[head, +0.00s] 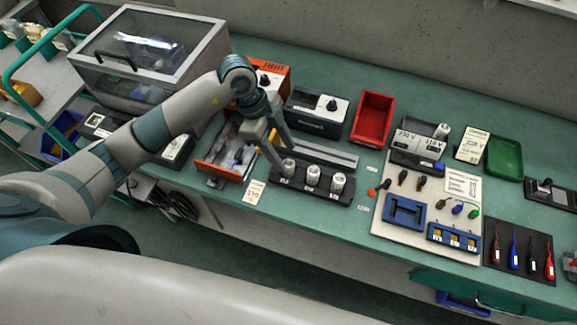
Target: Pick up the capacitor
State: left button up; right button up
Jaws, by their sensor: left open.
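A similar small silver cylinder (442,131) is by the grey device marked 230 V and 110 V (419,146). My right gripper is not in view.
An orange-fronted bin (219,171) is left of the holder, and a grey rail (325,153) lies behind it. A red tray (373,118) and a black box (316,118) stand farther back. A pale board with tools (398,226) is to the right. A clear-lidded cabinet (150,55) is back left.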

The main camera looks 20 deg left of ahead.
aim_at(288, 161)
pick_arm(q)
jog(key=shift+d+f+p, duration=0.15)
jog(key=shift+f+p, duration=0.25)
jog(key=shift+p, duration=0.05)
jog(key=p+x, duration=0.1)
jog(key=x, duration=0.2)
jog(key=shift+w, duration=0.1)
jog(key=shift+f+p, duration=0.35)
jog(key=shift+f, duration=0.35)
jog(key=c, duration=1.1)
